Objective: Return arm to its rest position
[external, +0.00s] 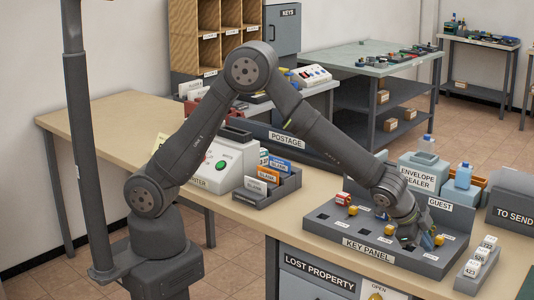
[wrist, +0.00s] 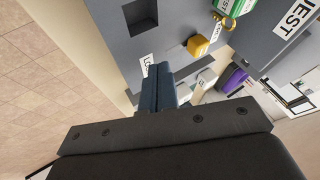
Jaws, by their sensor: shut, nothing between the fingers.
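My arm is bent, its upper links raised over the table and its forearm slanting down to the right. My gripper (external: 412,240) is low over the grey key panel (external: 345,236), among its yellow knobs, in the external view. In the wrist view my gripper's two dark fingers (wrist: 158,84) lie side by side, shut with nothing between them. The key panel (wrist: 170,18) shows beyond them there, with a dark square recess (wrist: 140,15) and a yellow knob (wrist: 198,46). I cannot tell whether the fingertips touch the panel.
A red block (external: 343,198) sits at the panel's back left. The envelope sealer (external: 420,173) and blue bottles (external: 463,176) stand behind my gripper. A dark organizer (external: 268,190) with labelled cards stands left of the panel. A small labelled rack (external: 474,265) stands at right. The table's left end is clear.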

